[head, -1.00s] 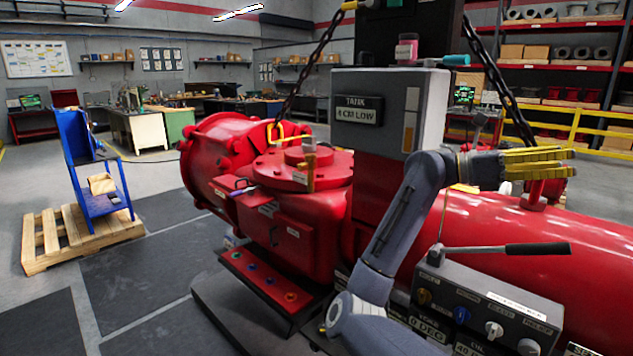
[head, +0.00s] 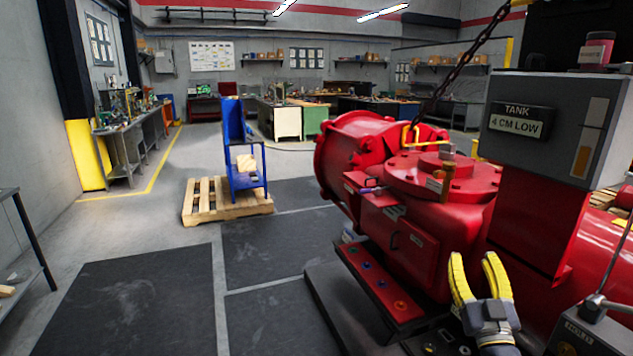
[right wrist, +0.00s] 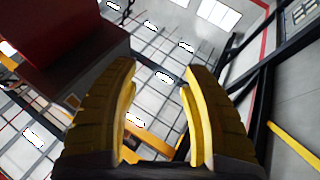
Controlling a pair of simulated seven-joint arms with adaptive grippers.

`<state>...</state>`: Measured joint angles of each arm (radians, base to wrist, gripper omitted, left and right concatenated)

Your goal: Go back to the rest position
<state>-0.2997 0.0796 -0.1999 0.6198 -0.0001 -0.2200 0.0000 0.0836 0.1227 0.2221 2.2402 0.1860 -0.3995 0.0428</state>
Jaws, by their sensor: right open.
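My right gripper (head: 481,277) is at the bottom right of the head view, in front of the red valve actuator (head: 412,232). Its two yellow fingers point up and stand apart, with nothing between them. The right wrist view shows the same open fingers (right wrist: 160,85) against the ceiling, with a dark red block at upper left. A grey box (head: 545,122) with a label reading "TANK 4 CM LOW" stands above and right of the gripper. My left gripper is not in view.
A blue stand (head: 240,150) sits on a wooden pallet (head: 200,208) at centre left. Dark floor mats (head: 140,300) lie in front, with clear floor around them. A chain (head: 462,65) hangs over the actuator. A grey control box (head: 585,335) is at the lower right edge.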

